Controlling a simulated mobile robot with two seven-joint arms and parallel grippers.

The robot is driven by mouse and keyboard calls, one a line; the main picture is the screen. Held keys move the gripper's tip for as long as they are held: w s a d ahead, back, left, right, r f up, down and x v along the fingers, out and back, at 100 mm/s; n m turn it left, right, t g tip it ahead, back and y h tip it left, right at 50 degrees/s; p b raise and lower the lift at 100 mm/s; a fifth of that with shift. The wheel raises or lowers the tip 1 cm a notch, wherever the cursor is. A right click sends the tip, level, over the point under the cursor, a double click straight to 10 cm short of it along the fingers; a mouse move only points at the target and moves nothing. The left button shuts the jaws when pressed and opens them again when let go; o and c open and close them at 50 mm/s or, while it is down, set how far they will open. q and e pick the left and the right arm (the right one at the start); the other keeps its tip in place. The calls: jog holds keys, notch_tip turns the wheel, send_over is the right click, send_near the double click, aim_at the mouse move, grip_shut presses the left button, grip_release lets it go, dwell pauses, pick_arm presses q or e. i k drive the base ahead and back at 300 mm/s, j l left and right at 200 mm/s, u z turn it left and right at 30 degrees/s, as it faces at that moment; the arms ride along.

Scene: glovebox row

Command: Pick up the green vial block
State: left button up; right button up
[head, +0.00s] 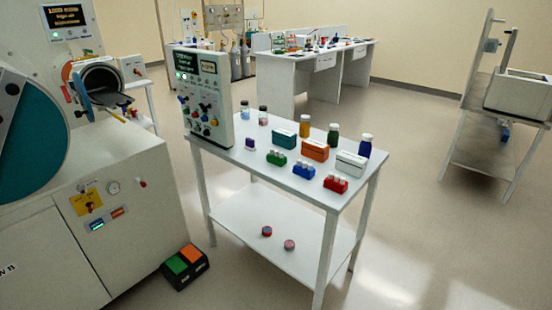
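The green vial block (276,158) sits upright on the top of a white table (242,167). It is a small green block with pale vials in its top. A blue vial block (304,171) and a red vial block (336,184) stand to its right, and a small purple block (250,144) to its left. A teal box (285,139) stands just behind it. Neither of my grippers shows in the head view.
Orange (315,150) and white (351,163) boxes and several bottles stand behind the blocks. A control panel (207,100) rises at the table's left end. A large glovebox machine (110,190) and a foot pedal (185,267) are at left.

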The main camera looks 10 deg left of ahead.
aim_at(277, 158)
jog(key=i+j+z, duration=0.1)
jog(key=j, duration=0.25)
jog(key=i+j, duration=0.3)
jog(key=i+j+z, duration=0.15)
jog(key=j, duration=0.2)
jog(key=i+j, duration=0.2)
jog(key=j, duration=0.2)
jog(key=i+j+z, duration=0.15)
jog(key=j, duration=0.2)
jog(key=i+j, duration=0.15)
jog(key=j, duration=0.2)
jog(key=i+j+z, duration=0.15)
jog(key=j, duration=0.25)
